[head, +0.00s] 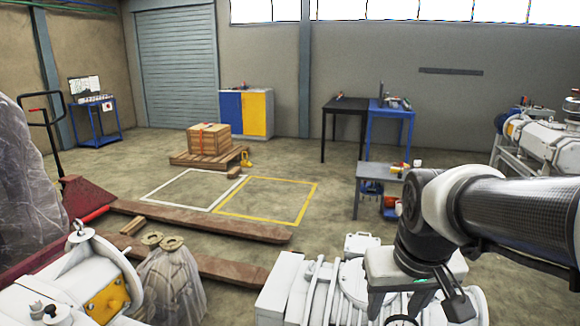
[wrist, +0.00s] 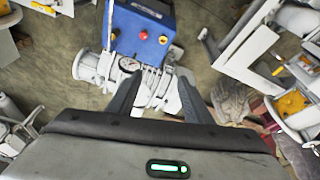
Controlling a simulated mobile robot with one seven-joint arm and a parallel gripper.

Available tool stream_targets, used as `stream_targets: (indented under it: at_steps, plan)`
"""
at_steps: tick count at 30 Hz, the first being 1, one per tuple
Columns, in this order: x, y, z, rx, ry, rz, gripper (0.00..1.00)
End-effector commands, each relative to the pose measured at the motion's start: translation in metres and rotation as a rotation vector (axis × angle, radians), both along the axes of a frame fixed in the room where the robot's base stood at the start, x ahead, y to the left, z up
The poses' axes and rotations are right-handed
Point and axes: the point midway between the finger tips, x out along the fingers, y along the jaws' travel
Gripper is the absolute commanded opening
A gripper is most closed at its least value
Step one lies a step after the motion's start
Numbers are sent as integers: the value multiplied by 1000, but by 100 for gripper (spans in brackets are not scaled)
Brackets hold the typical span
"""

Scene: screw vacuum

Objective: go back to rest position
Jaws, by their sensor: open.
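My gripper shows in the wrist view (wrist: 158,100), with its two dark fingers spread apart and nothing between them. Behind the fingers is a white ribbed machine (wrist: 150,82) with a round gauge (wrist: 129,64). A blue box (wrist: 143,30) with a red and a yellow button is beside that machine. In the head view my arm reaches in from the right, and its end is over a white machine (head: 335,290) at the bottom. I cannot tell whether my gripper touches the machine.
A small grey table (head: 385,172) with small items stands beyond my arm. White machinery stands at the right (head: 545,135) and lower left (head: 75,280).

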Motion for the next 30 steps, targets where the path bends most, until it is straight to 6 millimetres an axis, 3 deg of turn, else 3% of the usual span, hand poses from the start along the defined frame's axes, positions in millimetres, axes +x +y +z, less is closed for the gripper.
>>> stream_targets:
  at_steps: [4, 13, 15, 20, 30]
  plan:
    - [-31, 16, 21, 11, -77, 10, 46]
    - [-76, 35, 36, 41, -179, 25, 46]
    - [-74, 34, 63, 40, -171, 22, 46]
    - [-74, 34, 97, 39, -170, 22, 46]
    - [-74, 34, 185, 39, -170, 23, 46]
